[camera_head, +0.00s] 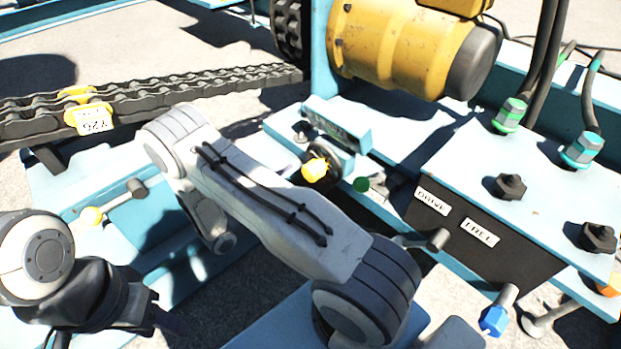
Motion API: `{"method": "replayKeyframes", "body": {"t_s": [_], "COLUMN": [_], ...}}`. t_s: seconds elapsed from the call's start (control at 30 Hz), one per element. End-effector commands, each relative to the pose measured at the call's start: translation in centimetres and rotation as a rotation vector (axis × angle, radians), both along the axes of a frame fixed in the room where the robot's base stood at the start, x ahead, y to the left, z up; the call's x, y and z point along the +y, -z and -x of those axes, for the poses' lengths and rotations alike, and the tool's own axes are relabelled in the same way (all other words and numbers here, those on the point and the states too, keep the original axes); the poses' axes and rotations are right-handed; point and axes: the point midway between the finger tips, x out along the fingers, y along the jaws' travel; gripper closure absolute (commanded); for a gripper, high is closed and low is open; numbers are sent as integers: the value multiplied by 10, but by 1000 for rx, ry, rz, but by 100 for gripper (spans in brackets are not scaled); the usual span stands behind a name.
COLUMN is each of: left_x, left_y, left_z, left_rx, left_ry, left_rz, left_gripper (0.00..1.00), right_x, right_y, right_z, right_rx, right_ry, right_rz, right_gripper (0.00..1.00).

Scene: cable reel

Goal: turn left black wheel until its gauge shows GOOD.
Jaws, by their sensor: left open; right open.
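A dark round wheel (326,153) with a yellow knob (315,169) sits near the middle, just beyond my pale arm link. I cannot tell for sure whether it is the left black wheel. A small teal box (337,122) with a greenish marking stands just behind it. The marking is too small to read, and I cannot tell whether it is the gauge. My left gripper (118,322) is at the lower left, open and empty, well apart from the wheel. My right gripper does not show; the large arm link hides part of the bench.
A chain (190,90) with a yellow tag runs at the upper left. A yellow motor (395,45) stands at the top. A dark panel (480,245) reads DRIVE and FREE, with black knobs (510,187) above. A yellow-tipped lever (115,203) is at left, a blue-tipped one (495,318) at lower right.

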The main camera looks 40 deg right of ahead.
Motion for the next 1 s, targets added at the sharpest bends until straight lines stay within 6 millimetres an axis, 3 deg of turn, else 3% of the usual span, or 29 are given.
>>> {"method": "replayKeyframes", "body": {"t_s": [0.1,0.3,0.73,0.77,1.0], "left_x": [0,0,0,0,0], "left_y": [17,31,33,33,33], "left_z": [0,0,0,0,0], "left_rx": [0,0,0,0,0], "left_ry": [0,0,0,0,0], "left_rz": [0,0,0,0,0], "left_gripper": [50,50,50,50,50], "right_x": [-24,-53,-64,-64,-64], "right_y": [5,3,0,0,0], "right_z": [-1,-3,-5,-5,-5], "right_rx": [-2,-3,-3,-3,-3], "right_ry": [6,4,1,1,1], "right_rz": [-1,-1,-1,-1,-1], "right_gripper": [2,2,2,10,100]}}
